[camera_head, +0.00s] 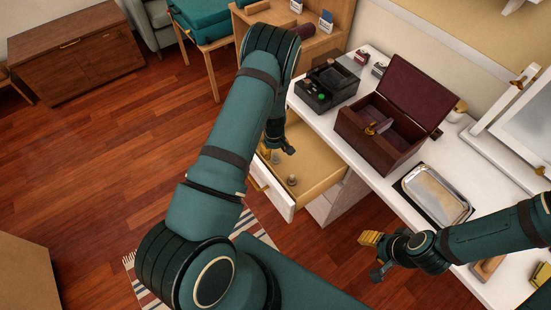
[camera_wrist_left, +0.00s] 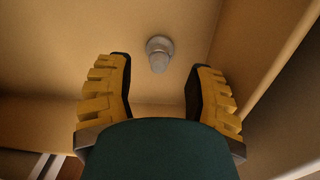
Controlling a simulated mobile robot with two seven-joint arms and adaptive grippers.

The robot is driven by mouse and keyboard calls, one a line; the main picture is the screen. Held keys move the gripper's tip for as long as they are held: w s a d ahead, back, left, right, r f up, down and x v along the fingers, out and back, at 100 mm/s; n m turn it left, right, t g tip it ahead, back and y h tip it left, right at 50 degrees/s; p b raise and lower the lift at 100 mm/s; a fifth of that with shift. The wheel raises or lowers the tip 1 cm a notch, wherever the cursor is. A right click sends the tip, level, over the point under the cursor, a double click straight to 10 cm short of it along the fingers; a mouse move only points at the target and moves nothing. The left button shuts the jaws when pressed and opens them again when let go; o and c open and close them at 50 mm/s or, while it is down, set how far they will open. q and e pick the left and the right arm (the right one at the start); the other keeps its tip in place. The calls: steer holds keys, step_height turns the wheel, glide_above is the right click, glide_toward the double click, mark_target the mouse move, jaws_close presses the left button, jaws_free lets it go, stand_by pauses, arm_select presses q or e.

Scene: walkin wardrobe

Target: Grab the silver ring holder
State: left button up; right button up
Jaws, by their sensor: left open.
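A small silver ring holder (camera_wrist_left: 159,54) stands on the drawer floor in the left wrist view, beyond and between my open left fingertips. The fingers are not touching it. In the head view, my left gripper (camera_head: 277,150) reaches down into the open drawer (camera_head: 318,170) and partly hides what is there. Two small silver-grey pieces show in the drawer, one nearer the front (camera_head: 292,180) and one by the gripper (camera_head: 276,158); I cannot tell which one the wrist view shows. My right gripper (camera_head: 374,256) is open and empty, beside the table's front edge.
The drawer walls are close around my left gripper. On the white table (camera_head: 385,180) stand a black case (camera_head: 327,86), an open dark-red box (camera_head: 383,130), a silver tray (camera_head: 436,192) and a mirror (camera_head: 525,115). A wooden cabinet (camera_head: 75,55) stands far left.

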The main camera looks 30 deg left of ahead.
mark_target(275, 154)
arm_select(q)
step_height(275, 154, down, 4)
steer(key=shift+w+f+b, duration=0.15)
steer(key=shift+b, duration=0.25)
jaws_close()
